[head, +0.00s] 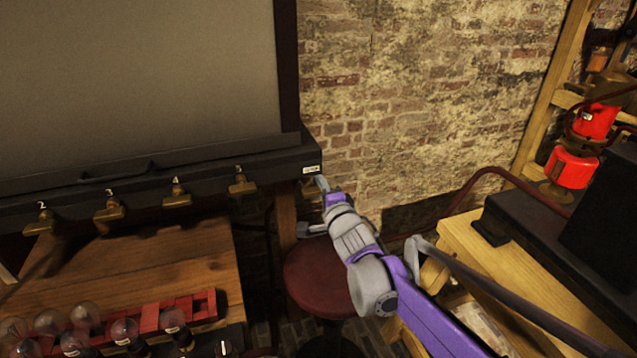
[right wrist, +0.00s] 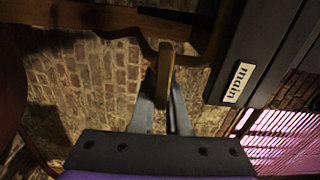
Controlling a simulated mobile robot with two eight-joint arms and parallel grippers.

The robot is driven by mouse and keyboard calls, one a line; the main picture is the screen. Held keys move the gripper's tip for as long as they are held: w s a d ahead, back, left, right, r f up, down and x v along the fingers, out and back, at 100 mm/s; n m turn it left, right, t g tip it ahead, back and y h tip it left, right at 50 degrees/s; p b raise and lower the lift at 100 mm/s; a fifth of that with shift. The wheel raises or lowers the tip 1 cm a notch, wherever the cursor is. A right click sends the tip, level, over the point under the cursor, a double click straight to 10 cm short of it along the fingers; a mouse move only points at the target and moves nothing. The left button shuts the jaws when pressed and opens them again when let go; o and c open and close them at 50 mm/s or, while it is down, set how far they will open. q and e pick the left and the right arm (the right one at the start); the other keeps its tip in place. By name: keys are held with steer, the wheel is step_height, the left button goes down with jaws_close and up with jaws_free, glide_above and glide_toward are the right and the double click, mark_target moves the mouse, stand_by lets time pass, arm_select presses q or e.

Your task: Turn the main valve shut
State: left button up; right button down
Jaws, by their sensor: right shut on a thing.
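The main valve is a brass lever (right wrist: 165,66) under the dark pipe box, beside the white label reading "main" (right wrist: 238,82). In the head view the label (head: 311,169) is at the box's right end, and the valve is mostly hidden behind my gripper. My right gripper (head: 322,184) reaches up to it from the lower right. In the right wrist view the fingers (right wrist: 163,92) are shut on the lever, one on each side. The lever points down toward the palm in that view. My left gripper is not in view.
Brass taps numbered 2 to 5, such as tap 5 (head: 241,184), line the dark box to the left. A wooden table (head: 190,250) with bulbs is below. A red stool (head: 318,272) stands under my arm. A wooden bench (head: 470,235) is at right.

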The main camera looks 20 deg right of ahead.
steer(key=shift+f+m, duration=0.1)
steer(key=shift+m, duration=0.2)
stand_by(0.4)
steer(key=c, duration=0.9)
jaws_free()
steer(key=shift+s, duration=0.15)
steer(key=s, duration=1)
steer(key=shift+s+d, duration=0.2)
steer(key=shift+s, duration=0.1)
